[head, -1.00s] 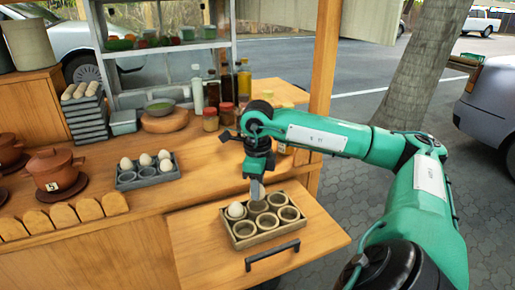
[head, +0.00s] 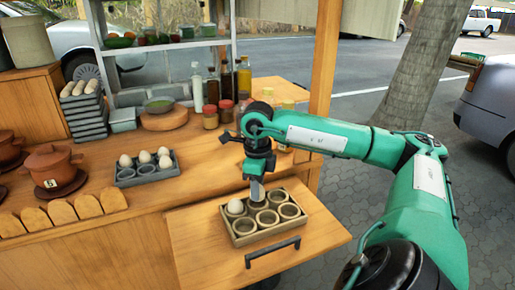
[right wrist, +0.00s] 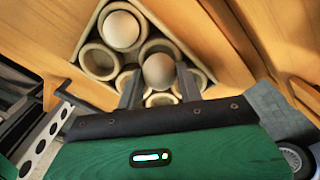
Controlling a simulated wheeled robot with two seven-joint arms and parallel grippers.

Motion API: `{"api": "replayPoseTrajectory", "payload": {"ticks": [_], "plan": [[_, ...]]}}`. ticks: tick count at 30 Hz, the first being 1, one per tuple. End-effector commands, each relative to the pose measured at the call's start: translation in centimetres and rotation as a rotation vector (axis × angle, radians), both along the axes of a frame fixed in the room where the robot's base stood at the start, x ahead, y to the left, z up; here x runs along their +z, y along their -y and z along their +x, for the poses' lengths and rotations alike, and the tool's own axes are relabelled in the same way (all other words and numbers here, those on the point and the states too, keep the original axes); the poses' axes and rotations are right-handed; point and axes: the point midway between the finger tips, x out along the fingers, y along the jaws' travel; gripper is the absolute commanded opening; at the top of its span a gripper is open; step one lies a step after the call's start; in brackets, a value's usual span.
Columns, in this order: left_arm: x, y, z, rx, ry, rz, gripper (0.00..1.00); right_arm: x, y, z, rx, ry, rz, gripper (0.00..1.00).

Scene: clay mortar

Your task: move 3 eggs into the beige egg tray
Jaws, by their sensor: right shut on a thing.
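The beige egg tray (head: 272,235) sits on the wooden pull-out board and holds several round cups. One white egg (head: 235,207) rests in its back left cup; it also shows in the right wrist view (right wrist: 121,30). My right gripper (head: 257,191) points down over the tray's back middle cup. In the right wrist view it is shut on a second egg (right wrist: 159,71), at or just above a cup; I cannot tell if it touches. The head view hides this egg behind the fingers. Several white eggs (head: 144,157) sit in the dark grey tray (head: 150,179) on the counter. My left gripper is not in view.
A black handle (head: 272,254) is on the board's front. Bottles and jars (head: 211,118) stand behind. The counter between the grey tray and the board is clear.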

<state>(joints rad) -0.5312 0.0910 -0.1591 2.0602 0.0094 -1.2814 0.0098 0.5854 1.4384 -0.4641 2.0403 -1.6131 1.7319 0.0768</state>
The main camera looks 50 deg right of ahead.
Motion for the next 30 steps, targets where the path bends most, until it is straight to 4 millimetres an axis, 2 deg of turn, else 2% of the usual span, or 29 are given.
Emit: {"api": "replayPoseTrajectory", "payload": {"ticks": [30], "plan": [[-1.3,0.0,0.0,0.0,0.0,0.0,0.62,-1.6,0.0,0.0,0.0,0.0,0.0,0.29]]}}
